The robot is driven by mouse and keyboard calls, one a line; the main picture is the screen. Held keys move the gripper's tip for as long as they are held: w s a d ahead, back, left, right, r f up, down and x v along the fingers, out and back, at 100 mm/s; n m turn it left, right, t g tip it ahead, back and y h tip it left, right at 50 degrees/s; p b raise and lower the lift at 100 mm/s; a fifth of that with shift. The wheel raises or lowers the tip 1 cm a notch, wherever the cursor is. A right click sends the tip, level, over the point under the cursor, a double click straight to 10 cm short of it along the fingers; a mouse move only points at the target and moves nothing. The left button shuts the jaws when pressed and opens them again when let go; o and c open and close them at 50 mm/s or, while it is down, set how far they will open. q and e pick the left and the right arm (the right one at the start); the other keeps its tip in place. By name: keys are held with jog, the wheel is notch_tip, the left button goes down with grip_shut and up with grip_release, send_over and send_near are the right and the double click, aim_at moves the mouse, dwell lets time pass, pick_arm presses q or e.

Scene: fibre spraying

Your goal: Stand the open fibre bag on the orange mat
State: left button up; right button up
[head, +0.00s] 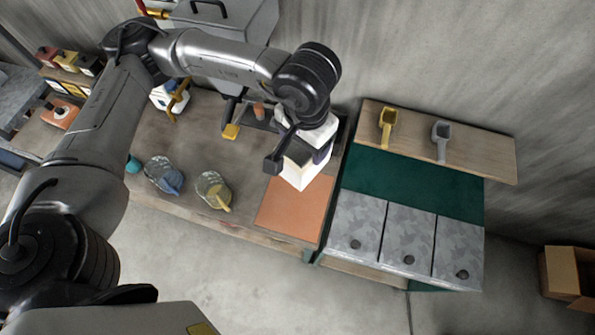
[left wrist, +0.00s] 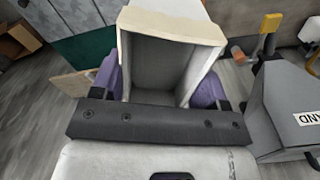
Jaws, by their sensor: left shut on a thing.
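The open fibre bag (head: 304,177) is white with a dark open mouth, at the centre right of the head view. My left gripper (head: 300,154) is shut on it. In the left wrist view the bag (left wrist: 166,68) sits between the two purple finger pads, its mouth open and its inside grey. The orange mat (head: 290,212) lies flat at the bench's right front corner. The bag overlaps the mat's back edge in the head view; I cannot tell whether it touches the mat. My right gripper is out of view.
Two bowls, one with a blue scoop (head: 164,175) and one with a yellow scoop (head: 213,190), stand left of the mat. A green-topped table with grey panels (head: 408,240) is to the right. A shelf (head: 463,149) holds two scoops. The mat's front part is clear.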

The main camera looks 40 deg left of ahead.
pick_arm(q)
jog(key=s+a+f+n+b, duration=0.1)
jog(key=s+f+b, duration=0.2)
jog(key=f+b, duration=0.5)
jog(key=s+a+f+n+b, duration=0.1)
jog(key=s+f+n+b, duration=0.15)
jog(key=f, duration=0.95)
jog(key=s+a+f+n+b, duration=0.1)
jog(key=s+f+b, duration=0.1)
jog(key=f+b, duration=0.65)
jog(key=w+a+f+p, duration=0.3)
jog(key=w+f, duration=0.8)
jog(key=f, duration=0.2)
jog(key=shift+p, duration=0.35)
jog(key=shift+f, duration=0.2)
jog(key=o, duration=1.3)
